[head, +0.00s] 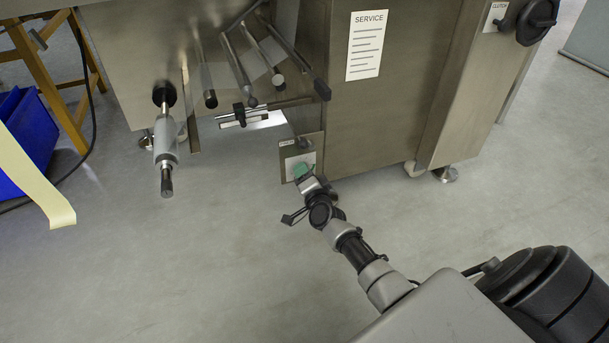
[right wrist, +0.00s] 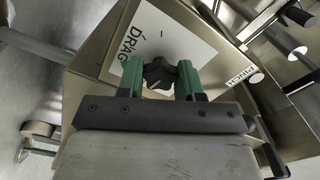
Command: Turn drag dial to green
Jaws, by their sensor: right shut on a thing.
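The drag dial (right wrist: 160,73) is a small black lobed knob on a white plate marked DRAG (right wrist: 165,36), seen in the right wrist view. My right gripper (right wrist: 160,80) has its green fingers on both sides of the knob and is shut on it. In the head view my right gripper (head: 303,171) reaches the white plate low on the machine's corner, and the dial is hidden behind it. I cannot make out a green mark on the plate; the fingers cover part of it. My left gripper is not in view.
A PINCH label (right wrist: 243,77) lies beside the drag plate. Metal rods (head: 250,65) and a grey roller (head: 166,140) stick out to the left. The machine cabinet (head: 385,100) stands behind. A blue bin (head: 30,135) is at far left. The floor in front is clear.

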